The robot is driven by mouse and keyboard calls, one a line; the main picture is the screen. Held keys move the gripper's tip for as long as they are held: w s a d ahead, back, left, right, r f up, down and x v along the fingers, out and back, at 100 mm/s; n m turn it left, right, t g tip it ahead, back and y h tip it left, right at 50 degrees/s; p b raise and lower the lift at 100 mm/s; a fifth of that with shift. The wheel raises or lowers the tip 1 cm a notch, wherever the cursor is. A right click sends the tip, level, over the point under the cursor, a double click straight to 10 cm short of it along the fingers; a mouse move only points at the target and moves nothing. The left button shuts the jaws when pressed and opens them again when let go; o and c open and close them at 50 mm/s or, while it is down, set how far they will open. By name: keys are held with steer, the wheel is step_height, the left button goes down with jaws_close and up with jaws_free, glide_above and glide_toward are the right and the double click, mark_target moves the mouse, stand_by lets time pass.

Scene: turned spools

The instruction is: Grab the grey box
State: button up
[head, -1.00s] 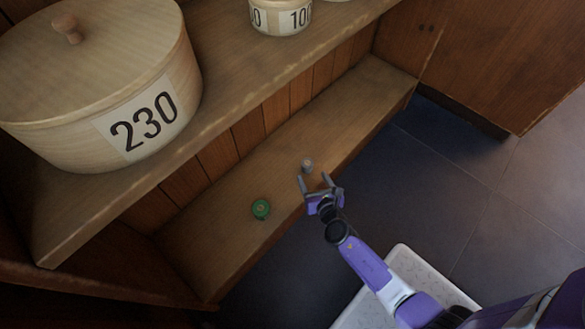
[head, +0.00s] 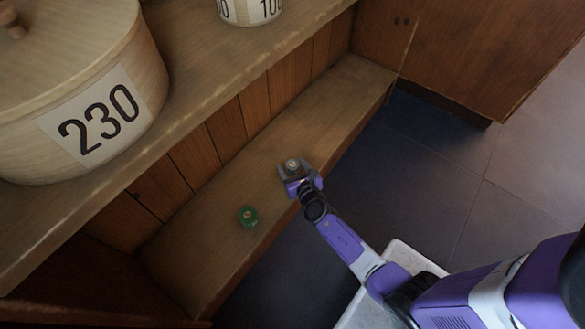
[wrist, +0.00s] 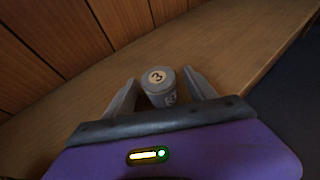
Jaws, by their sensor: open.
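The grey box (head: 292,164) is a small round grey container on the lower wooden shelf. In the wrist view its pale top (wrist: 157,77) carries a "3", and part of a label shows on its side. My gripper (head: 293,166) is open, with one finger on each side of the grey box. In the wrist view the fingers (wrist: 160,95) flank it; a small gap shows at the left, and I cannot tell whether the right finger touches. The lower part of the box is hidden behind my gripper.
A small green round container (head: 247,216) stands on the same lower shelf (head: 215,245), left of my gripper. The upper shelf (head: 185,105) overhangs behind, with a large lidded "230" tub (head: 120,60) and a smaller labelled tub (head: 250,10). Dark floor lies to the right.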

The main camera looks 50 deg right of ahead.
mark_target(293, 165)
jaws_close()
step_height(293, 165, up, 20)
steer(key=p, duration=1.8)
